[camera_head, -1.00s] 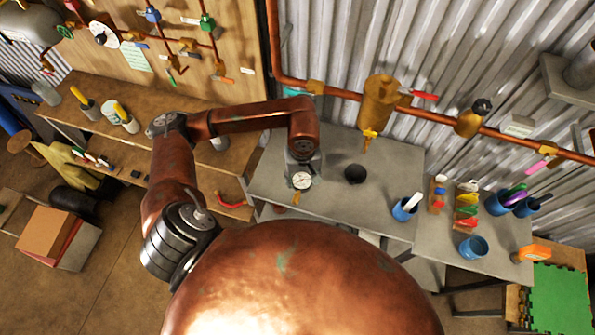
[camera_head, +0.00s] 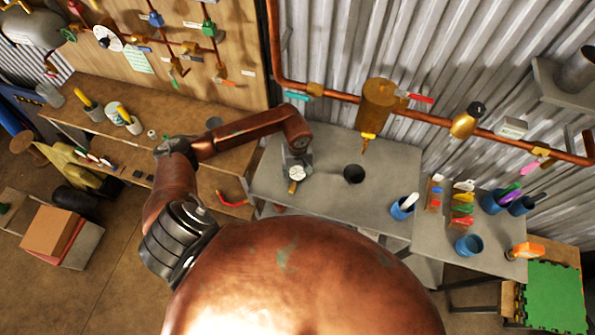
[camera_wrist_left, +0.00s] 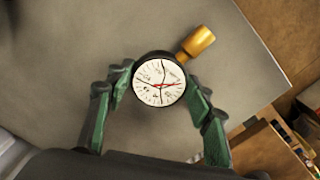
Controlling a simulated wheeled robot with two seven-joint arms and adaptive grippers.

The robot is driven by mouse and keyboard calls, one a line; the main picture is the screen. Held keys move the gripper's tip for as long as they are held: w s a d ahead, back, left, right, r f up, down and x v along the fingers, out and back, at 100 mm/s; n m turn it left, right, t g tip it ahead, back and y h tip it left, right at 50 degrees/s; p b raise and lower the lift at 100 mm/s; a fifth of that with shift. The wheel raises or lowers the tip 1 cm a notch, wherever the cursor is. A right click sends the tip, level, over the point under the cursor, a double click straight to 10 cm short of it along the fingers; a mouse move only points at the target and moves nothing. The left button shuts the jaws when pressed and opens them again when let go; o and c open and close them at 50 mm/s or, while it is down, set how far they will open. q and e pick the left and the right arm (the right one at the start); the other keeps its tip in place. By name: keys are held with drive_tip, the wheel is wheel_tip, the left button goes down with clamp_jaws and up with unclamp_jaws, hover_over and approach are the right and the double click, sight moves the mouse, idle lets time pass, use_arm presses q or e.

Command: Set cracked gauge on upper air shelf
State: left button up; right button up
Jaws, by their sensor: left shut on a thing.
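The gauge (camera_head: 297,173) has a round white dial with a dark rim and a brass stem. In the left wrist view the gauge (camera_wrist_left: 159,82) shows dark crack-like lines and a red needle, and its stem points up and right. My left gripper (camera_head: 297,165) is shut on the gauge, with its green fingers (camera_wrist_left: 160,90) on both sides of the rim. It holds the gauge over the left part of the grey table (camera_head: 330,207); the height above it is hard to tell. The upper air shelf cannot be made out for certain. My right gripper is out of view.
A dark round cup (camera_head: 354,173) stands right of the gauge. A copper pipe with a brass cylinder (camera_head: 377,103) runs along the wall behind. Blue cups (camera_head: 402,208) and coloured tags (camera_head: 463,208) stand farther right. A wooden bench (camera_head: 150,120) lies left.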

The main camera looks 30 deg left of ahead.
use_arm(q)
drive_tip(key=shift+f, duration=0.15)
drive_tip(key=o, duration=1.4)
drive_tip(key=shift+o, duration=0.2)
